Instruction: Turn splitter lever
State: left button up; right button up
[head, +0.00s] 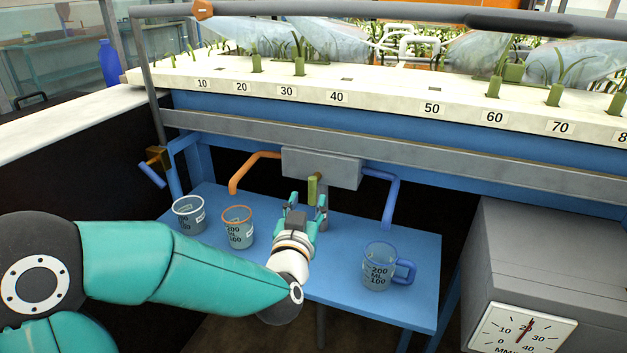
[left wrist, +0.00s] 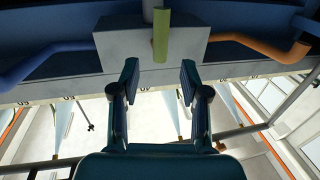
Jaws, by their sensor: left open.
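The splitter is a grey box (head: 322,167) under the flume, with an orange outlet pipe (head: 252,170) on its left and a blue outlet pipe (head: 388,192) on its right. The splitter lever (head: 312,188) is a short yellow-green bar hanging at the front of the box. In the left wrist view the lever (left wrist: 160,38) stands roughly upright in front of the box (left wrist: 185,50). My left gripper (head: 306,204) is open and empty, just below the lever. In the left wrist view its fingertips (left wrist: 158,72) are spread, with the lever above the gap between them. My right gripper is not in view.
A blue bench (head: 345,225) under the splitter holds a clear cup (head: 188,216), an orange-rimmed cup (head: 238,228) and a blue-handled jug (head: 380,267). A grey box with a dial (head: 522,328) stands at right. A blue-handled valve (head: 152,172) is at left.

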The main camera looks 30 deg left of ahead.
aim_at(312, 188)
pick_arm(q)
jog(key=x, duration=0.7)
jog(key=shift+w, duration=0.1)
